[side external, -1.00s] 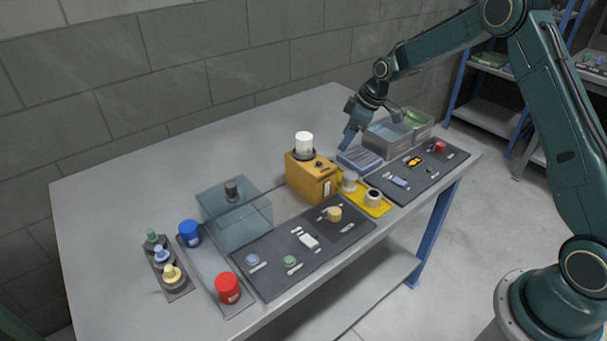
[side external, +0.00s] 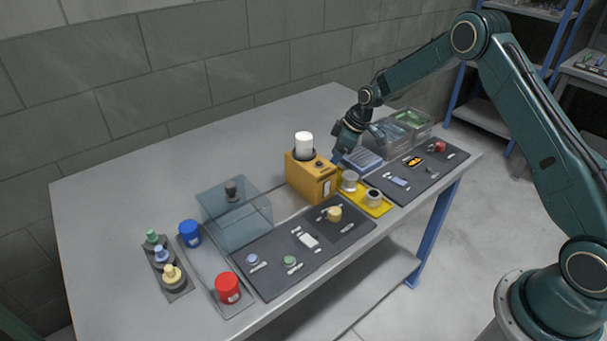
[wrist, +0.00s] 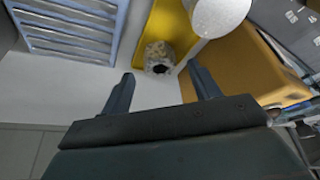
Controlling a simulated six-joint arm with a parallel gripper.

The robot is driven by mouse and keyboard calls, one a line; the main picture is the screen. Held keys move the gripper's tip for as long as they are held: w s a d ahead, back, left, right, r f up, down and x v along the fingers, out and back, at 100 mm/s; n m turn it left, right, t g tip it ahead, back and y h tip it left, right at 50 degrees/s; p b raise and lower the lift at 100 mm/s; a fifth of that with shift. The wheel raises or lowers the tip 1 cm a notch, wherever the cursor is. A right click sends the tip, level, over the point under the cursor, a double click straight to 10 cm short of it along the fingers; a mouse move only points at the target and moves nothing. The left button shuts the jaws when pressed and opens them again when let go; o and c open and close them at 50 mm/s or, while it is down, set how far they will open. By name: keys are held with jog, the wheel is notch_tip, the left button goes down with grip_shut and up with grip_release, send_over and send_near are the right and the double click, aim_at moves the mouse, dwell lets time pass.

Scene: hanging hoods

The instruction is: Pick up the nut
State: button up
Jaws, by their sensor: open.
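The nut (wrist: 158,57) is a small, pale speckled ring with a dark hole. In the wrist view it sits by the near end of the yellow tray (wrist: 170,28), ahead of my fingertips. In the side view my gripper (side external: 339,156) is low behind the yellow tray (side external: 379,208), between the orange box and the blue slotted rack.
A white cylinder (wrist: 220,14) stands close beside the nut. The orange box (side external: 312,181) with a white cylinder on top is on one side, the blue slotted rack (side external: 359,161) on the other. Clear bins (side external: 390,133) stand beyond the rack. The table's wall side is clear.

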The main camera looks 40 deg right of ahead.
jog(key=shift+x, duration=1.25)
jog(key=c, duration=1.2)
jog(key=shift+r, duration=0.2)
notch_tip(320, 180, up, 20)
jog(key=shift+f, duration=0.1)
